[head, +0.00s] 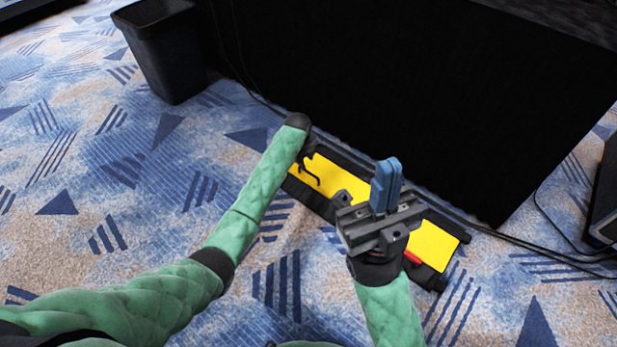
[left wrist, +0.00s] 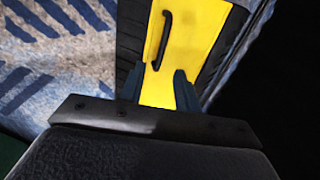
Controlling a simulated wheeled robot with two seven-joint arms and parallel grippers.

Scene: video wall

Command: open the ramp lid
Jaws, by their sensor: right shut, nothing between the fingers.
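The ramp lid (head: 340,178) is a long yellow panel in a dark frame on the carpet. It lies flat and looks closed. A black bar handle stands on the lid's yellow face; the left wrist view shows the handle (left wrist: 161,38) just beyond the left fingertips. My left gripper (left wrist: 159,82) is open, its two fingers apart over the yellow lid with nothing between them. In the head view my left arm mostly hides that gripper. My right gripper (head: 387,180) is shut and empty, blue fingers together, above the lid's right part, which it partly hides.
A large black panel (head: 400,90) stands right behind the ramp. A black bin (head: 165,55) is at the upper left. Dark cables (head: 535,250) run over the carpet at right, near a black box (head: 605,195). Carpet in front is clear.

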